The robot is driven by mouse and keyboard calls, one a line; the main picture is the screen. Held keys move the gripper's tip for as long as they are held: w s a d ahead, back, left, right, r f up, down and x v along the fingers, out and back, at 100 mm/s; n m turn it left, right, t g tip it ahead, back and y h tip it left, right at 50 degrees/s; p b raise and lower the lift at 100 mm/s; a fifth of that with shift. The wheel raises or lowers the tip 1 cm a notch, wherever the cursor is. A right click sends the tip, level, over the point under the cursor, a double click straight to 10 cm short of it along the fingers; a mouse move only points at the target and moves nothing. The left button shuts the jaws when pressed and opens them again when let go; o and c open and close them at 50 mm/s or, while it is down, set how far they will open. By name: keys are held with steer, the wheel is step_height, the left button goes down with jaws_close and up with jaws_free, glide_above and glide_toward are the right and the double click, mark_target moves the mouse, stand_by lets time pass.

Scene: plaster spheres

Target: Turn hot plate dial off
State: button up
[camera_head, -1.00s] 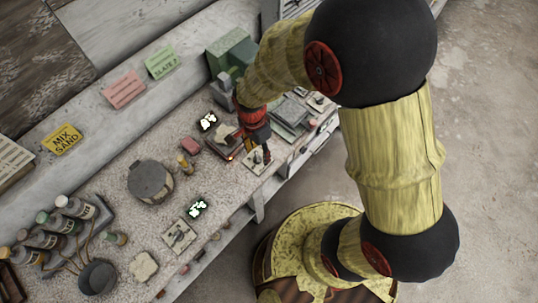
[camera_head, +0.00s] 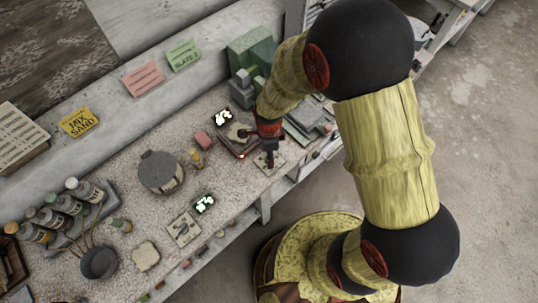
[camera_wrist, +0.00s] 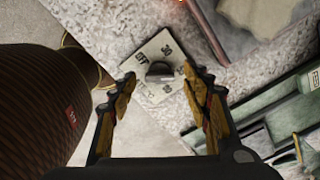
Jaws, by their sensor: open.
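A pale square dial plate (camera_head: 268,162) lies at the bench's front edge, beside the hot plate.
A second dial plate (camera_head: 184,229) lies further left along the bench. Green blocks (camera_head: 250,50) stand behind my arm. Open floor lies to the right.

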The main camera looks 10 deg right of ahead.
steer(key=shift+f, duration=0.3)
steer(key=shift+c, duration=0.4)
steer(key=c, duration=1)
